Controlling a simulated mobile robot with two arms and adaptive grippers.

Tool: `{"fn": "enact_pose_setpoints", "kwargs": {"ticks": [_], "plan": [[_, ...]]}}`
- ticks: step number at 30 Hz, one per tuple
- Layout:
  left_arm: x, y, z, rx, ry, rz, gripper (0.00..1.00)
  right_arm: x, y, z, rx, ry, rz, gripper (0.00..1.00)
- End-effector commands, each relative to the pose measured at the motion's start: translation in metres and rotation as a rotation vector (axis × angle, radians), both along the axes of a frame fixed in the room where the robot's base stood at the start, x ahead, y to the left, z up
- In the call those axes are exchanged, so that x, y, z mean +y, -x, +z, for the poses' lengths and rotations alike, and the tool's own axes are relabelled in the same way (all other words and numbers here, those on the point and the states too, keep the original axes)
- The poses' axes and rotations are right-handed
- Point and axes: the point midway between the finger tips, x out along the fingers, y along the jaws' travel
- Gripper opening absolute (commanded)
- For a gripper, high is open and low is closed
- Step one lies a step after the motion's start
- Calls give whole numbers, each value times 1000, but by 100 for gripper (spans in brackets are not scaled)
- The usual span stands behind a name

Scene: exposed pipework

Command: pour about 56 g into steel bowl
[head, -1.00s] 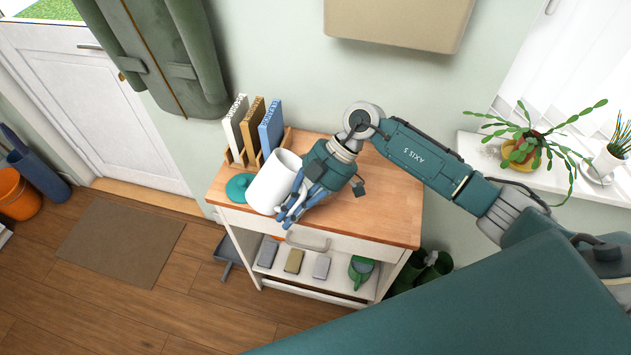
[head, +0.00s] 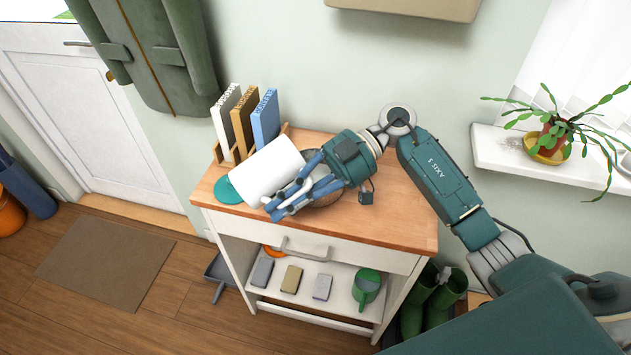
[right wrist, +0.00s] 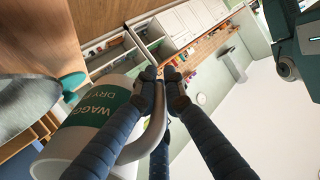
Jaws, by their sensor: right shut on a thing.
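A white canister (head: 268,168) is tilted well over toward the right above the cabinet top. It also shows in the right wrist view (right wrist: 72,150), with a green label reading "WAGG… DRY". My right gripper (head: 278,208) is shut on its handle (right wrist: 150,135). A bowl (head: 328,199), apparently the steel one, sits on the wooden top behind and below my right gripper, mostly hidden. Its contents cannot be seen, and no stream is visible. A teal lid (head: 227,191) lies at the left of the top. My left gripper is not in view.
Several upright books (head: 243,120) stand in a wooden holder at the back left of the cabinet top (head: 400,225). The right part of the top is clear. A potted plant (head: 551,145) stands on the windowsill.

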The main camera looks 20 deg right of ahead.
Motion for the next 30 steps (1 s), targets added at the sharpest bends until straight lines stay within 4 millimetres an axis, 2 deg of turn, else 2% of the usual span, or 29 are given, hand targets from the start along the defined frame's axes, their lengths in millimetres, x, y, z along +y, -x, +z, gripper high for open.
{"fn": "enact_pose_setpoints", "kwargs": {"ticks": [1,3,5,10,18,30], "plan": [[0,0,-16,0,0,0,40,0,0,-7,3,-29,1,0],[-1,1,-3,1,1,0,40,-6,-1,6,12,-60,-1,0],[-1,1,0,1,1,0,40,-10,-2,10,16,-90,-1,0],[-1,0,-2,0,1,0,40,-20,-4,16,26,-175,1,0],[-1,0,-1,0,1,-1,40,-23,-5,26,41,-296,5,0],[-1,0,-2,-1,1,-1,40,-25,-5,30,39,-337,7,0]]}}
